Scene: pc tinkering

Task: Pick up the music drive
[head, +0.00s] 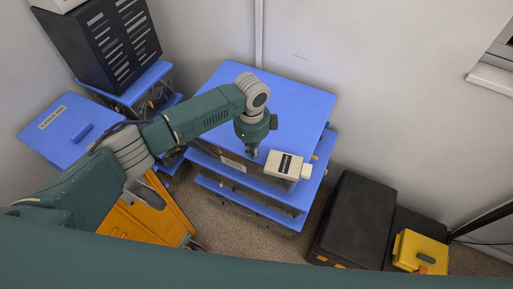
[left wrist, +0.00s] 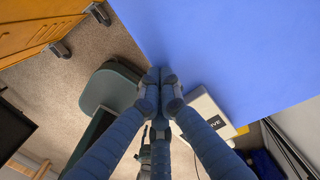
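The drive (head: 284,165) is a small off-white box with a black label and a paler plug-like end. It lies at the front right edge of the blue cart top (head: 285,100). In the left wrist view the drive (left wrist: 208,110) is partly behind a finger, with the letters "IVE" showing. The label is too small to read fully. My left gripper (head: 252,151) points down just left of the drive, apart from it in the head view. In the left wrist view its fingertips (left wrist: 160,76) are together with nothing seen between them. My right gripper is not in view.
A blue box (head: 70,128) and a dark slotted case (head: 103,42) stand at the left. Black cases (head: 355,218) and a yellow box (head: 420,252) are on the floor at the right. An orange panel (head: 150,215) is at the lower left. Most of the cart top is clear.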

